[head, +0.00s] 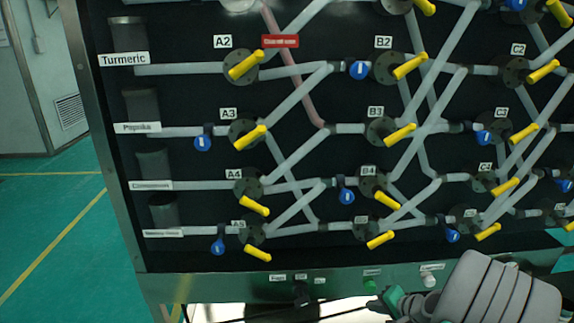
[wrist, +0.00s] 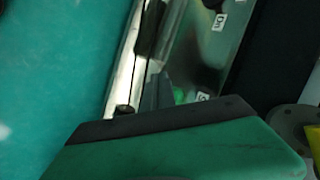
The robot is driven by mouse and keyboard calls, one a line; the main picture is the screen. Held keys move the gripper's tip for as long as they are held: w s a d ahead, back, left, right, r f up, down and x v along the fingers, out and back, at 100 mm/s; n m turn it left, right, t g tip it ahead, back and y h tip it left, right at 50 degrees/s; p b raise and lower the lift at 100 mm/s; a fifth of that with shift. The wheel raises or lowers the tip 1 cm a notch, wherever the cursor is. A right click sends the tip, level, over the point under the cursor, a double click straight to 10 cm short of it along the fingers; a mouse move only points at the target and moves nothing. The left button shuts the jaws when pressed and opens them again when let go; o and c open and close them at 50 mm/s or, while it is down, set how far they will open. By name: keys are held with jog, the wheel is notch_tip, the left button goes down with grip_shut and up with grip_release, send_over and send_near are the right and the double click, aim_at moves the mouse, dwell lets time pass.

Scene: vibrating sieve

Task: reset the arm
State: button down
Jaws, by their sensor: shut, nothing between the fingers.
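My arm comes in at the lower right of the head view, with my gripper (head: 388,304) at the panel's lower edge. The gripper is shut and empty. Its green and black fingers also fill the bottom of the wrist view (wrist: 185,135). A green button (head: 370,285) on the panel's lower strip is close to the fingertips. I cannot tell whether they touch it. In the wrist view, a bright green spot (wrist: 180,96) shows just past the finger, partly hidden by it.
A black panel (head: 100,20) carries pale pipes, yellow valve handles (head: 246,65) and blue valve handles (head: 203,143). A black knob (head: 301,294) and a white button (head: 429,281) are on its lower strip. Open green floor (head: 60,230) lies to the left.

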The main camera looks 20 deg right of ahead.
jog(key=w+a+r+n+g+p, duration=0.25)
jog(key=a+r+n+p, duration=0.35)
jog(key=a+r, duration=0.55)
jog(key=s+a+r+n+g+p, duration=0.1)
jog(key=s+a+r+n+p, duration=0.1)
jog(key=r, duration=0.6)
jog(key=s+a+r+n+g+h+p, duration=0.1)
jog(key=s+a+r+n+p, duration=0.1)
jog(key=s+a+r+p, duration=0.3)
jog(key=s+a+r+n+g+p, duration=0.1)
jog(key=s+a+r+n+p, duration=0.2)
jog(key=a+r+p, duration=0.4)
jog(key=s+a+r, duration=0.1)
jog(key=a+r, duration=0.2)
jog(key=r, duration=0.1)
jog(key=shift+s+h, duration=0.15)
jog(key=shift+h, duration=0.15)
jog(key=shift+a, duration=0.1)
